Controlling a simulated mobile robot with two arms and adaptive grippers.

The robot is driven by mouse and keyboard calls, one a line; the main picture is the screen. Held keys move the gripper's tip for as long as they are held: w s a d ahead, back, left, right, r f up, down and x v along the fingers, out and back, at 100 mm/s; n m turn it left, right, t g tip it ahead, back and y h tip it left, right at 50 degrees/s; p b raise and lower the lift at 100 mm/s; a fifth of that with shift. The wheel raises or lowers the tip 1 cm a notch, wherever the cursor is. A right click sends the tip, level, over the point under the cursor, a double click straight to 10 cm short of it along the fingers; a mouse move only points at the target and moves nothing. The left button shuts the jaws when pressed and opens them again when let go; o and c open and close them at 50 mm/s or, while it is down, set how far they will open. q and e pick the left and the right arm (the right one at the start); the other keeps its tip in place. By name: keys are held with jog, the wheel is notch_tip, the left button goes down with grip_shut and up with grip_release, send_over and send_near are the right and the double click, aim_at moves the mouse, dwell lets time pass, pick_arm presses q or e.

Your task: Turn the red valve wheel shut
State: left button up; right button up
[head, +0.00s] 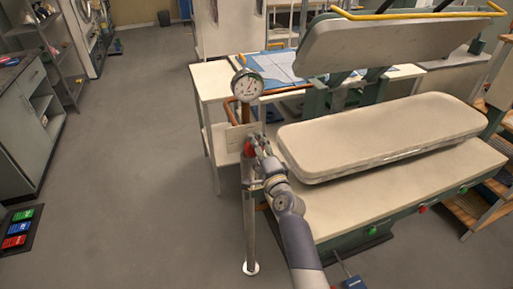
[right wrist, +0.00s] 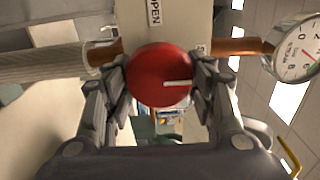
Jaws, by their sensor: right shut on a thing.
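The red valve wheel (right wrist: 158,78) fills the middle of the right wrist view, between the two fingers of my right gripper (right wrist: 163,92). It has a white mark running from its middle to the right. The fingers are shut on its rim from both sides. In the head view the wheel is a small red patch (head: 249,149), mostly hidden behind my right gripper (head: 257,146). A pale plate (right wrist: 172,20) behind the wheel reads "OPEN". A round pressure gauge (head: 247,85) sits above on the copper pipe; it also shows in the right wrist view (right wrist: 298,50). My left gripper is not visible.
A large pressing machine with a padded board (head: 380,135) and raised upper platen (head: 390,45) stands right of the valve. A white table (head: 218,85) is behind it. A post (head: 250,225) stands below the valve.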

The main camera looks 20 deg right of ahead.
jog(key=o, duration=1.1)
jog(key=s, duration=1.2)
jog(key=shift+d, duration=0.2)
